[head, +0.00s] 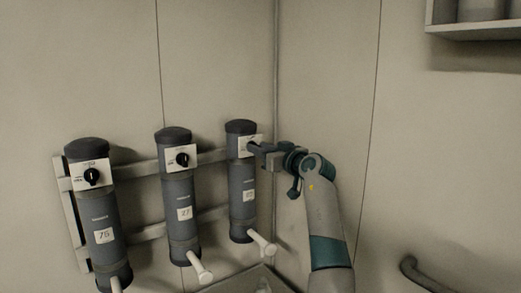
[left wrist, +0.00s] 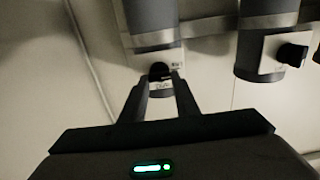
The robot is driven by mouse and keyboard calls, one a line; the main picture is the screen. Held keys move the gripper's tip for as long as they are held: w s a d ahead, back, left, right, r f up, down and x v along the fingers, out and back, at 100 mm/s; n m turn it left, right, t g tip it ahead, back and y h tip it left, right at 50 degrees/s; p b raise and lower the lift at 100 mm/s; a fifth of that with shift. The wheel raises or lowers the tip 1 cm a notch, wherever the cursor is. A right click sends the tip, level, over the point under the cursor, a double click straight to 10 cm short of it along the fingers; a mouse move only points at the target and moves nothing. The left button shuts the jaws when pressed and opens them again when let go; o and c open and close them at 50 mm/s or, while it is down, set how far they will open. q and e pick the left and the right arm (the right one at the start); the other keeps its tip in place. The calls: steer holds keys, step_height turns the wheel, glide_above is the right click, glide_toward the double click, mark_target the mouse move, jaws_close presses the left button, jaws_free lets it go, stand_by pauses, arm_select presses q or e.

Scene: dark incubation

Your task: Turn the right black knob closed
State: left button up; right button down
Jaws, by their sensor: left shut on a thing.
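The right grey cylinder (head: 242,190) has a white plate (head: 242,145) near its top. My left gripper (head: 256,147) reaches this plate from the right, with its fingers pointing left. In the left wrist view, the right black knob (left wrist: 158,69) sits between the tips of my left gripper (left wrist: 161,79), which is shut on it. The fingers mostly hide this knob in the head view, and I cannot read its setting. My right gripper is not in view.
The middle knob (head: 183,159) and left knob (head: 92,176) sit on similar cylinders. A rail (head: 150,168) runs behind them. White handles (head: 262,243) jut out below. A shelf (head: 475,30) is at the upper right, and a curved pipe (head: 420,274) at the lower right.

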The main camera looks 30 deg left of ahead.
arm_select(q)
steer(key=shift+m, duration=0.3)
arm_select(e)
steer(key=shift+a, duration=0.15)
arm_select(q)
steer(key=shift+w+d+f+m+p, duration=0.15)
steer(key=shift+m+p, duration=1.3)
steer(key=shift+m, duration=2.85)
steer(key=shift+w+a+r+m+p, duration=0.1)
steer(key=shift+m+p, duration=1.35)
steer(key=shift+m, duration=2.85)
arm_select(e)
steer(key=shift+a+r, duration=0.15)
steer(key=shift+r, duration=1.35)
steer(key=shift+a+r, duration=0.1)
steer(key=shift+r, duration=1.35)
arm_select(q)
steer(key=o, duration=1)
steer(key=shift+f, duration=0.1)
steer(key=shift+o, duration=0.2)
steer(key=shift+f, duration=0.1)
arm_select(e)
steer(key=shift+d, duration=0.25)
